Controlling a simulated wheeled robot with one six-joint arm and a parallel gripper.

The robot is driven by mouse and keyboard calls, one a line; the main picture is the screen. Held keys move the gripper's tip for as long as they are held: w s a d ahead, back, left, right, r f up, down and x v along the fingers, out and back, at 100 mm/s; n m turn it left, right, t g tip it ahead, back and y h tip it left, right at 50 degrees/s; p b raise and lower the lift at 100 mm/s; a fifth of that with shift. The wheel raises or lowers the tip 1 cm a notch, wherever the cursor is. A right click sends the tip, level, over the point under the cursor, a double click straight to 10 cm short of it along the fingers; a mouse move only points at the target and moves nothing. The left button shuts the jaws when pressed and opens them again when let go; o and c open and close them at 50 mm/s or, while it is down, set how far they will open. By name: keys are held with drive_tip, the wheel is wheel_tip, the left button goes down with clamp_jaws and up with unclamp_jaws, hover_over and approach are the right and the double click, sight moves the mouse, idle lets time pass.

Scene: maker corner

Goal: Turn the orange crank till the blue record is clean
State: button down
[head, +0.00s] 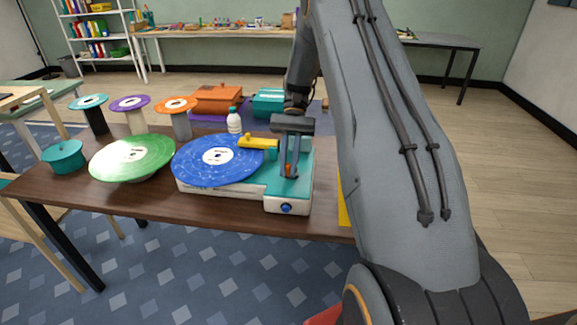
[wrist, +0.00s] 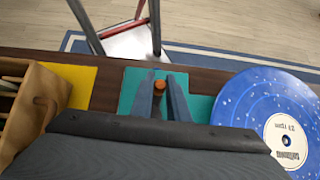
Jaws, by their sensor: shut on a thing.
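The blue record (head: 217,160) lies flat on the white and teal machine (head: 288,186) on the brown table. Pale specks cover its blue surface, and they also show in the wrist view on the blue record (wrist: 262,104). A yellow arm (head: 258,142) reaches over the record's right edge. My gripper (head: 289,170) is above the machine's teal top, to the right of the record, pointing down. It is shut on the orange crank (wrist: 160,85), whose round orange end shows between the fingers. The rest of the crank is hidden by the fingers.
A green record (head: 132,158) on a stand and a teal pot (head: 65,157) are to the left. Small records on posts, a white bottle (head: 234,121) and orange and teal boxes stand behind. A brown bag (wrist: 38,108) is beside a yellow sheet (wrist: 78,84).

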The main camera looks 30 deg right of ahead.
drive_tip(key=shift+w+a+m+t+y+p, duration=0.2)
drive_tip(key=shift+m+t+y, duration=0.25)
drive_tip(key=shift+m, duration=0.3)
drive_tip(key=shift+w+a+m+t+y+p, duration=0.1)
drive_tip(key=shift+w+m+t+y+p, duration=0.1)
drive_tip(key=shift+m+t+y, duration=0.4)
drive_tip(key=shift+m+g, duration=0.25)
drive_tip(key=c, duration=1.7)
unclamp_jaws()
drive_tip(key=shift+a, duration=0.1)
drive_tip(key=shift+w, duration=0.1)
drive_tip(key=b+v, duration=0.2)
drive_tip(key=v, duration=0.4)
drive_tip(key=shift+w+d+r, duration=0.15)
drive_tip(key=shift+d+r, duration=0.1)
drive_tip(key=shift+w+d+r, duration=0.2)
drive_tip(key=shift+d+r, duration=0.1)
drive_tip(key=shift+r, duration=0.15)
